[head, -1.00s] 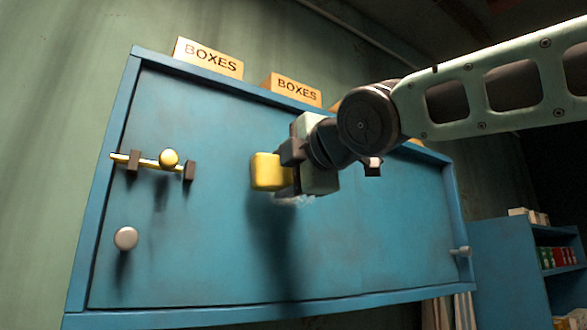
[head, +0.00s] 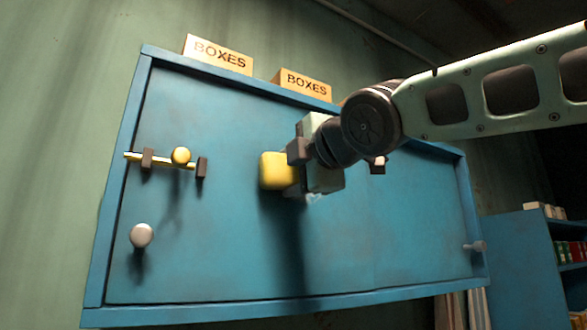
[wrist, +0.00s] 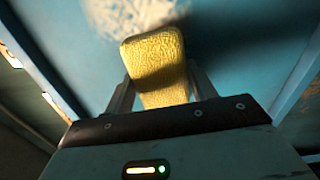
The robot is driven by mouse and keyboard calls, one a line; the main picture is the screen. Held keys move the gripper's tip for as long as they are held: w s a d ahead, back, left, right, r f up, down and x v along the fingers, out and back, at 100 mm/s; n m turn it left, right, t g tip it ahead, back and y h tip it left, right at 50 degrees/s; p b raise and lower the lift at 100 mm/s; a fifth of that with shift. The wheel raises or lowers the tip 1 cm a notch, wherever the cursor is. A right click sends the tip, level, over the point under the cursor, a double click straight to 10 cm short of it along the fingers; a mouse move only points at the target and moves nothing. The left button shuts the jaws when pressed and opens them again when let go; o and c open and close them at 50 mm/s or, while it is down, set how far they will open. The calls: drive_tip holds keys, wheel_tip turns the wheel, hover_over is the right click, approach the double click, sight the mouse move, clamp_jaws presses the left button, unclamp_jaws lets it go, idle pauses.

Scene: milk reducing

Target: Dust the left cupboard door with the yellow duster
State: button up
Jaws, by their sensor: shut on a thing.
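The yellow duster (head: 277,171) is a block held in my gripper (head: 296,172), in front of the blue left cupboard door (head: 215,240). In the wrist view the duster (wrist: 158,58) sits between the two fingers of my gripper (wrist: 155,92), which are shut on it. A pale, whitish patch (wrist: 125,14) shows on the blue surface just past the duster. In the head view only a small bit of the patch (head: 313,197) shows below the gripper, which hides the rest. I cannot tell whether the duster touches the door.
A yellow bolt (head: 181,156) with dark brackets and a pale round knob (head: 141,235) stick out at the door's left. Another knob (head: 475,246) is at the far right. Boxes (head: 218,55) marked BOXES stand on top. A blue shelf (head: 525,240) is at the right.

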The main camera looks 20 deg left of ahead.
drive_tip(key=shift+w+a, duration=0.5)
drive_tip(key=shift+a, duration=0.05)
